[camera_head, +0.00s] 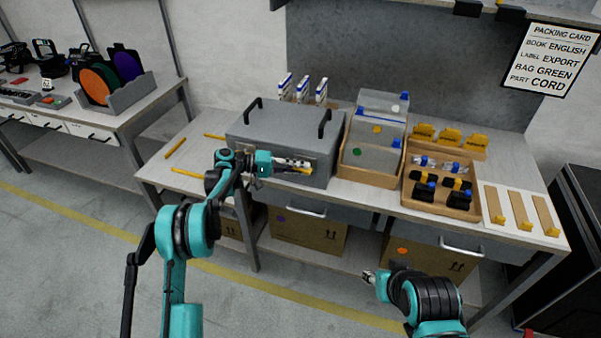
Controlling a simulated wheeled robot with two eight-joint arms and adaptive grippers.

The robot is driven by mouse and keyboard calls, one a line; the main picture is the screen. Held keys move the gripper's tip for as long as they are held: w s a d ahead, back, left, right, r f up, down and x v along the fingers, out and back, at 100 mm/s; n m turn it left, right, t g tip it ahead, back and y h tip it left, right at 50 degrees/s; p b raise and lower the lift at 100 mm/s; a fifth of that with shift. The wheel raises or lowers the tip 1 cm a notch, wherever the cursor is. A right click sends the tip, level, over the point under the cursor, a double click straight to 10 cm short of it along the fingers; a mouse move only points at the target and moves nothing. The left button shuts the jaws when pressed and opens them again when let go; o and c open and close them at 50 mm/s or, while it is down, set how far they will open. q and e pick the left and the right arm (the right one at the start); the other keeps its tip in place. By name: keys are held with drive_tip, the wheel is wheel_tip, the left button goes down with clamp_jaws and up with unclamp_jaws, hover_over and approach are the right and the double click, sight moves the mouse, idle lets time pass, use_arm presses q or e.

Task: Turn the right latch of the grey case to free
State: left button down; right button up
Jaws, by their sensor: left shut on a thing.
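The grey case (268,122) stands closed on the table, with two black handles on its lid. My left gripper (303,166) is at the right part of the case's front face, shut on a small yellow piece (305,171) that looks like the right latch. The fingers cover much of the latch, so its exact angle cannot be told. My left arm hides part of the case's front left, and the left latch cannot be made out. My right gripper (369,276) is low in front of the table, apart from the case. Its fingers are too small to read.
A wooden box with clear folders (378,128) stands close to the case's right, then a wooden tray (440,207) of small parts. White-and-blue boxes (302,89) stand behind the case. Yellow strips mark the bare tabletop (190,155) at left.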

use_arm(q)
drive_tip(key=shift+f+n+h+b, duration=0.15)
drive_tip(key=shift+n+h+b, duration=0.25)
drive_tip(key=shift+h+b, duration=0.5)
drive_tip(key=shift+h, duration=0.3)
drive_tip(key=c, duration=1.5)
unclamp_jaws()
drive_tip(key=shift+c, duration=0.2)
drive_tip(key=shift+a, duration=0.15)
drive_tip(key=a, duration=1.1)
drive_tip(key=shift+s+a, duration=0.35)
drive_tip(key=shift+s, duration=0.1)
